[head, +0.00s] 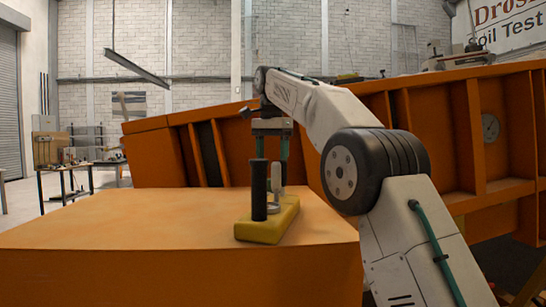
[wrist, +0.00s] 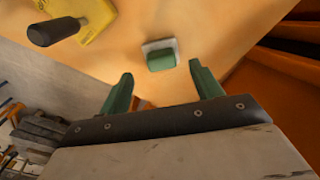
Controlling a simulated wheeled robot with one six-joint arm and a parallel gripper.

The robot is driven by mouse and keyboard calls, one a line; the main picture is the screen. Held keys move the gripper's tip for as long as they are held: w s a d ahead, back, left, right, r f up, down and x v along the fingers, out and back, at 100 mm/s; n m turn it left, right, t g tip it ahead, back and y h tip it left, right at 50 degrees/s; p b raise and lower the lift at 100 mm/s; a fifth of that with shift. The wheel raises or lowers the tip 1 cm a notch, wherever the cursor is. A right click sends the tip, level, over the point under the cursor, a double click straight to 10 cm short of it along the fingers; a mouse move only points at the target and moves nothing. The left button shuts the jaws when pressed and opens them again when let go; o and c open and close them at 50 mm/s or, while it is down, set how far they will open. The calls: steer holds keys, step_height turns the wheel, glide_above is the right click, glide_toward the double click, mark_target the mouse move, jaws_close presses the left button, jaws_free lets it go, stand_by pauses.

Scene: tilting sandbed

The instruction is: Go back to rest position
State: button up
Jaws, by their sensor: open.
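My gripper (head: 272,155) hangs fingers-down over the far part of the orange box top (head: 110,222). In the wrist view its two green fingers (wrist: 161,72) stand wide apart with nothing between them. A small green block on a grey square plate (wrist: 161,54) lies on the orange surface beyond the fingertips. A yellow block (head: 262,230) with an upright black handle (head: 259,190) and a pale knob stands on the box top, nearer the head camera than the gripper. It also shows at the wrist view's upper left (wrist: 95,15). I cannot make out the green block in the head view.
A long, tilted orange ribbed bed (head: 455,135) with a round gauge (head: 490,127) runs behind and to the right of my arm. A workbench (head: 80,170) stands at the far left. The left part of the box top is clear.

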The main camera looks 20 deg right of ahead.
steer(key=shift+r, duration=0.15)
steer(key=shift+s+d, duration=0.1)
steer(key=shift+s, duration=0.05)
steer(key=s+d+n, duration=0.1)
steer(key=s+d, duration=0.3)
steer(key=s, duration=0.4)
steer(key=s+d+n, duration=0.1)
steer(key=s+d, duration=0.2)
steer(key=s, duration=0.4)
steer(key=s+d+f+n+g+h, duration=0.15)
steer(key=s+f, duration=0.25)
steer(key=s, duration=0.5)
steer(key=s+d+f+n, duration=0.1)
steer(key=s+d+f, duration=0.2)
steer(key=s, duration=0.6)
steer(key=s+a+f+n+t, duration=0.1)
steer(key=s+a+f+n, duration=0.2)
steer(key=s+f, duration=0.3)
steer(key=s+a+f+n+t+y, duration=0.1)
steer(key=s+a+f+n, duration=0.2)
steer(key=s+f, duration=0.3)
step_height(320, 180, down, 6)
steer(key=shift+a+r, duration=0.2)
steer(key=shift+a, duration=0.45)
steer(key=shift+t, duration=0.25)
